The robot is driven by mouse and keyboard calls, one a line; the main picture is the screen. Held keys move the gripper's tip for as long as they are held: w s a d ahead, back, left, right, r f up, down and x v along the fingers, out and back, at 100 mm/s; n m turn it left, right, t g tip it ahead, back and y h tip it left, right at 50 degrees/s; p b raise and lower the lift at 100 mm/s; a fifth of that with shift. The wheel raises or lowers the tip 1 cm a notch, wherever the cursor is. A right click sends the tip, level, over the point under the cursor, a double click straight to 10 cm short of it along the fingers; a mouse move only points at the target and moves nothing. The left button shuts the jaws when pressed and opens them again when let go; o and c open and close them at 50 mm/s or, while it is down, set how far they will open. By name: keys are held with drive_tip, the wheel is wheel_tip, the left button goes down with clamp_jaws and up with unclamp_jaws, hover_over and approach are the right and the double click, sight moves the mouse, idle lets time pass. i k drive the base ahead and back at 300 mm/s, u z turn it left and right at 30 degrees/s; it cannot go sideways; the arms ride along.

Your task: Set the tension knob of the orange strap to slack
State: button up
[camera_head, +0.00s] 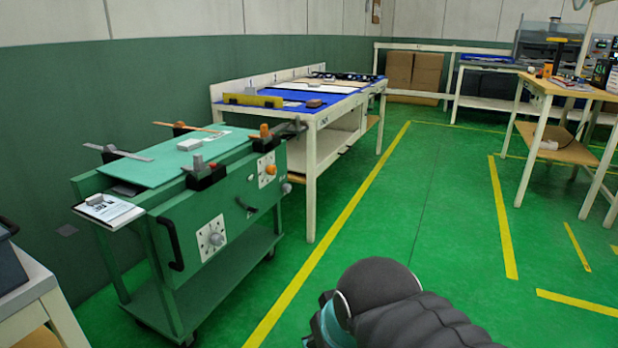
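A green cart (160,285) stands left of centre with a green panel (150,170) on top. An orange strap (200,128) runs along the far right part of its top, with an orange piece (264,131) at its near end. On the cart's front, below that end, an orange knob (270,169) sits on a white dial plate; its marks and setting are too small to read. A grey knob (215,239) sits on another white dial plate nearer me. My dark, ribbed arm shows at the bottom; my gripper is not in view.
A grey strap (120,152) lies at the cart's left end. A black handle (169,243) and a small lever (247,206) stick out of the cart's front. A workbench (310,150) stands beyond. The green floor (400,220) right of the cart is clear.

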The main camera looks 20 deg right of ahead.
sight(272, 170)
drive_tip(key=z, duration=0.35)
drive_tip(key=k, duration=0.85)
drive_tip(key=z, duration=0.85)
drive_tip(key=i, duration=1.3)
drive_tip(key=u, duration=0.8)
drive_tip(key=i, duration=1)
drive_tip(key=u, duration=0.7)
